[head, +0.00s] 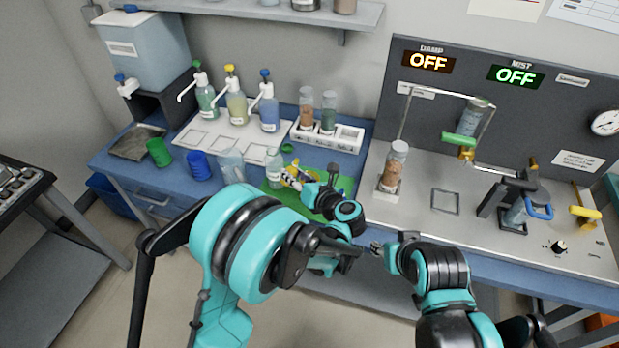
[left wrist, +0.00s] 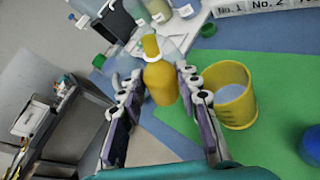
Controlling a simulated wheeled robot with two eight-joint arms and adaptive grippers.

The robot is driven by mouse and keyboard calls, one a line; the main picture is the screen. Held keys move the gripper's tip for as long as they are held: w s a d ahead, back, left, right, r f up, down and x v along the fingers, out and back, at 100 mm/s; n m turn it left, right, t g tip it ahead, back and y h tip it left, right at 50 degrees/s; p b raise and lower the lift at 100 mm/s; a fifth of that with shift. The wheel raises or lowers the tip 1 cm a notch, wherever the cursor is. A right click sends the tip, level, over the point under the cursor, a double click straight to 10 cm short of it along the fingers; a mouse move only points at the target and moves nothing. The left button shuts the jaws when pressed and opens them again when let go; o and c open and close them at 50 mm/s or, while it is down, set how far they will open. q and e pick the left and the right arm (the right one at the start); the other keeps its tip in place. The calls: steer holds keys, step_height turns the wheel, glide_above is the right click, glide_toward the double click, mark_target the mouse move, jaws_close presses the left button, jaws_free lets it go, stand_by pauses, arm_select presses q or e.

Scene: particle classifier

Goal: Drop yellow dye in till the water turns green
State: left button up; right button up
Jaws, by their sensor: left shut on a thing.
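My left gripper (head: 300,180) is over the green mat (head: 350,187). In the left wrist view my left gripper (left wrist: 159,76) is shut on a squat bottle of yellow dye (left wrist: 161,88) with a yellow top. The bottle looks roughly upright. A yellow cup (left wrist: 236,104) stands on the green mat just right of the bottle, with pale bluish liquid in it. The bottle is beside the cup, not over its mouth. My right gripper (head: 376,248) is in front of the bench edge, away from these things; its jaws are too small to judge.
A labelled clear bottle (head: 273,168), clear beaker (head: 231,168), blue cup (head: 200,167) and green cup (head: 159,153) stand left of the mat. Pump bottles (head: 237,108) and a vial rack (head: 347,140) are behind. A blue round object (left wrist: 312,146) is near the yellow cup.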

arm_select(q)
steer(key=m+y, duration=0.1)
steer(key=d+r+m+y, duration=0.1)
steer(key=m, duration=0.1)
steer(key=shift+w+d, duration=0.2)
stand_by(0.4)
steer(key=shift+a+f+m+t+y+b, duration=0.15)
steer(key=shift+f+m+t+y+b, duration=0.25)
steer(key=shift+m, duration=0.3)
stand_by(1.6)
steer(key=shift+s+a+r+m, duration=0.15)
steer(key=shift+r+m, duration=0.1)
steer(key=shift+m, duration=0.55)
stand_by(1.8)
steer(key=shift+a+f+m+t+y, duration=0.1)
steer(key=shift+f+m+t+y, duration=0.25)
steer(key=shift+m, duration=0.35)
stand_by(1.5)
